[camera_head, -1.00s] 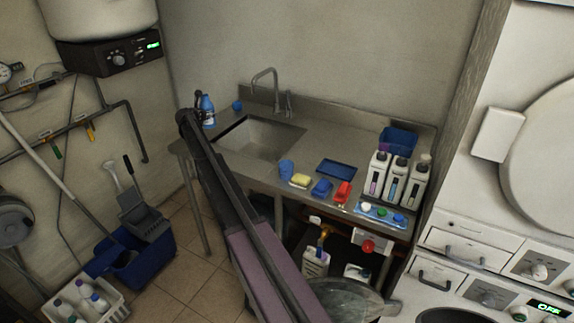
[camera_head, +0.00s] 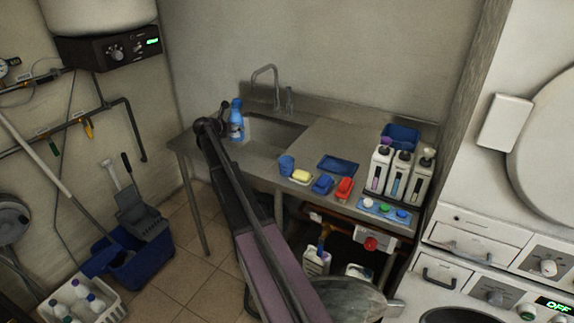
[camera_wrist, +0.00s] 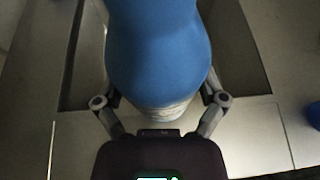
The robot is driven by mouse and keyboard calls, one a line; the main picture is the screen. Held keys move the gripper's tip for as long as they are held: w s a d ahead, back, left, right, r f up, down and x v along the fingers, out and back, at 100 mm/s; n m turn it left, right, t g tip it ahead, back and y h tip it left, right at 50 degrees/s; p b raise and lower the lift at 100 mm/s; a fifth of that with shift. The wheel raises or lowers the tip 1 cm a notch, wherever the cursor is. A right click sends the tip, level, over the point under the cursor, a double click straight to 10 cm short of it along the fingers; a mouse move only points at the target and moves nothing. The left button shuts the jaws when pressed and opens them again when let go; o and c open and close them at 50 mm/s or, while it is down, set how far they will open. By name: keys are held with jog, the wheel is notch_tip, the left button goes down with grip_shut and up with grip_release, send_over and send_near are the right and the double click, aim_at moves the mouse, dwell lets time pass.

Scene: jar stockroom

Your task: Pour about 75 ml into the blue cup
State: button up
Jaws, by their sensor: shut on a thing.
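A blue bottle (camera_head: 236,121) with a pale label band is in my gripper (camera_wrist: 160,104), near the left end of the sink in the head view. In the wrist view the blue bottle (camera_wrist: 158,50) fills the middle, with a gripper finger on each side. It looks about upright in the head view. The blue cup (camera_head: 286,165) stands on the counter's front part, right of the bottle and apart from it. A blue edge at the right of the wrist view may be this cup; I cannot tell. The cup's contents are not visible.
The sink (camera_head: 270,135) and tap (camera_head: 268,82) are behind. Right of the cup are a yellow sponge (camera_head: 301,176), a blue brush-like item (camera_head: 323,184), a red one (camera_head: 344,189), and a blue tray (camera_head: 338,164). White bottles (camera_head: 400,178) stand at the right end.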

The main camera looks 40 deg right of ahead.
jog(key=s+d+f+m+g+b, duration=0.1)
jog(key=s, duration=0.4)
jog(key=s+d+f+m+g+b, duration=0.1)
jog(key=s+m+g, duration=0.1)
jog(key=s, duration=0.4)
jog(key=s+d+f+m+g+h+b, duration=0.1)
jog(key=s+f+g+b, duration=0.1)
jog(key=s, duration=0.3)
jog(key=shift+s+d+m, duration=0.15)
jog(key=shift+d+m, duration=0.15)
jog(key=shift+d, duration=0.05)
jog(key=shift+s+r, duration=0.1)
jog(key=shift+r, duration=0.1)
